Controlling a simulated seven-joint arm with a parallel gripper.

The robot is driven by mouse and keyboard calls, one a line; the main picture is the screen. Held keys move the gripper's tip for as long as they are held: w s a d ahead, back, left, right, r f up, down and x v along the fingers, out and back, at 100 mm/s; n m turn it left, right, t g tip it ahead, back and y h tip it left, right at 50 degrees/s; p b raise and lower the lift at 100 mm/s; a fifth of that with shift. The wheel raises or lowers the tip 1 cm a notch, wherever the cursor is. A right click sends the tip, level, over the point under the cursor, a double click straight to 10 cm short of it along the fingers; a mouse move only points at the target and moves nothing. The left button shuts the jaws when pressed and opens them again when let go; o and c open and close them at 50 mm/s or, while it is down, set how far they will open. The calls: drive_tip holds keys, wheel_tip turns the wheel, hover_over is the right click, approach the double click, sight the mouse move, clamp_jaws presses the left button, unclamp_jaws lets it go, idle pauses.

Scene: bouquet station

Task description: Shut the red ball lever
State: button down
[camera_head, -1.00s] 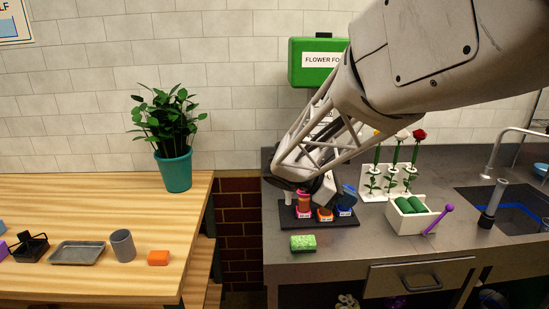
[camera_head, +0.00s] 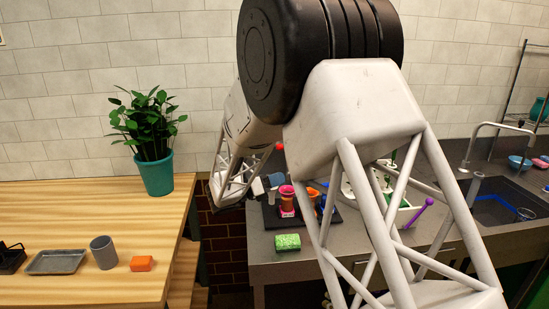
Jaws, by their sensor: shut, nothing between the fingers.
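A green sponge (camera_head: 287,242) lies in front. A purple-knobbed tool (camera_head: 418,213) and the sink (camera_head: 497,208) are at right. A potted plant (camera_head: 156,172) stands on the wooden table (camera_head: 95,208).

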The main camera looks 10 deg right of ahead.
sight(280, 147)
drive_tip(key=w+a+f+n+t+h, duration=0.1)
drive_tip(key=w+a+f+n+t, duration=0.4)
drive_tip(key=a, duration=0.3)
drive_tip(key=shift+w+a+h, duration=0.25)
drive_tip(key=shift+w+h, duration=0.15)
drive_tip(key=shift+w, duration=0.25)
drive_tip(key=shift+d, duration=0.1)
drive_tip(key=w+a+r+x, duration=0.1)
drive_tip(key=x, duration=1.1)
drive_tip(key=shift+w+r, duration=0.4)
drive_tip(key=shift+w, duration=0.05)
